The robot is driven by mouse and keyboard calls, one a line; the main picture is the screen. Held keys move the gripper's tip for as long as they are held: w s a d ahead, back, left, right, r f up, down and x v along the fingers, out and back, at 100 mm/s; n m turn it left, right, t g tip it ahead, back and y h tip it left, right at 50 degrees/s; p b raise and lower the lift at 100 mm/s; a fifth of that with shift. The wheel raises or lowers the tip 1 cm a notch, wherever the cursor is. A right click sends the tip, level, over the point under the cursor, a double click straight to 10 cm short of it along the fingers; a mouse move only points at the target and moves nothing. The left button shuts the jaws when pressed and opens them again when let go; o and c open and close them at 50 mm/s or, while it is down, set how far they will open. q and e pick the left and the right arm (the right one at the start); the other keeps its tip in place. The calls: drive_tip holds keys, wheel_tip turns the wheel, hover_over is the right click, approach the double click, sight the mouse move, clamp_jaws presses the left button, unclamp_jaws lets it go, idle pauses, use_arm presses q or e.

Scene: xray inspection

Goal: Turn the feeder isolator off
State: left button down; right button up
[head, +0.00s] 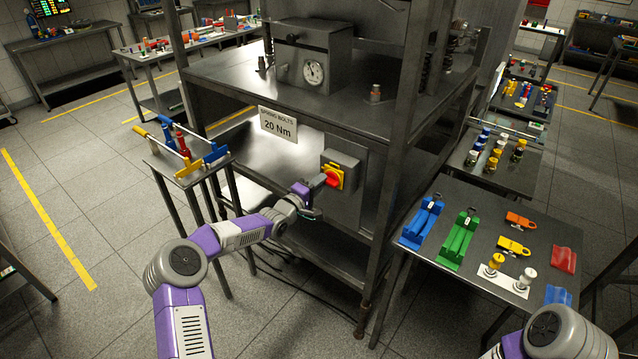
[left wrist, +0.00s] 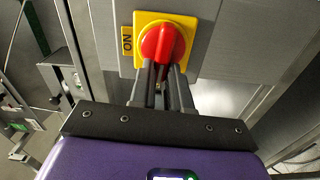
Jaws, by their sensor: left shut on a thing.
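The feeder isolator is a red rotary knob (head: 332,179) on a yellow plate (head: 339,169), fixed to a grey box (head: 343,161) on the front of the steel cabinet. In the left wrist view the red knob (left wrist: 163,40) fills the middle of the yellow plate (left wrist: 187,20), and an "ON" label (left wrist: 127,41) shows on the plate's left side. My left gripper (head: 318,183) reaches the knob from the front left. In the left wrist view its two fingers (left wrist: 162,68) are closed on the knob's lower part. My right gripper is out of view.
A side table (head: 445,196) with blue and green holders, padlocks and tags stands right of the cabinet. A small stand (head: 165,160) with coloured tools is at the left. A "20 Nm" sign (head: 278,125) hangs on the cabinet. Cables lie on the floor below it.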

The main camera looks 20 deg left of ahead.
use_arm(q)
drive_tip(key=shift+f+n, duration=0.1)
drive_tip(key=shift+n, duration=0.5)
drive_tip(key=c, duration=1.1)
unclamp_jaws()
drive_tip(key=v, duration=0.7)
drive_tip(key=shift+s+a, duration=0.1)
drive_tip(key=shift+s, duration=0.15)
